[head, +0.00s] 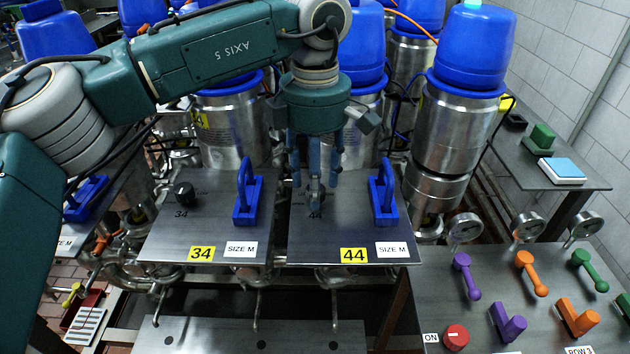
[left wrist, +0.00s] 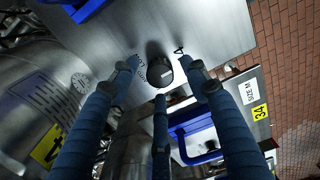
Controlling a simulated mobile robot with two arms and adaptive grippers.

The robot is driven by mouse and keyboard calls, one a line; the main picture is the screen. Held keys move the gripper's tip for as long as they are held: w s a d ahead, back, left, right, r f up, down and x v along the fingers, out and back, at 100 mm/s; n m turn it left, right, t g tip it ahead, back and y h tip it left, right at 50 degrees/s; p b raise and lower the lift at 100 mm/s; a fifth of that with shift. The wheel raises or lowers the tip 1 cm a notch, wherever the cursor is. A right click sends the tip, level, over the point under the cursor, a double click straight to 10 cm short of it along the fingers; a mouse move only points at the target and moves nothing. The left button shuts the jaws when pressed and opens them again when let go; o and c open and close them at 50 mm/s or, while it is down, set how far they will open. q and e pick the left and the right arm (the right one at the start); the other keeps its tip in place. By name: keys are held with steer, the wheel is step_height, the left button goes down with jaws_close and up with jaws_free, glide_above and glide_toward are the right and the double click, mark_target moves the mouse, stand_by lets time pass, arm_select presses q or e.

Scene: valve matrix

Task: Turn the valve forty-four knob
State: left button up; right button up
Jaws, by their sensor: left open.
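The valve forty-four panel (head: 310,240) is a grey metal plate with a yellow 44 tag (head: 353,255) and a SIZE M label. Its black knob (left wrist: 159,71) shows in the left wrist view; in the head view my fingers mostly hide it. My left gripper (head: 316,195) points down over the knob from above, its blue fingers open. In the left wrist view the fingertips of my left gripper (left wrist: 160,76) are spread around the knob. I cannot tell whether any finger touches it. My right gripper is not in view.
A blue handle (head: 384,195) stands right of the gripper on the same plate. The 34 panel (head: 170,232) at left has a black knob (head: 184,194) and a blue handle (head: 247,195). Steel canisters (head: 440,125) stand behind. A panel with coloured levers (head: 462,275) is at lower right.

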arm_select(q)
step_height(320, 180, up, 12)
steer(key=shift+f, duration=0.2)
stand_by(0.4)
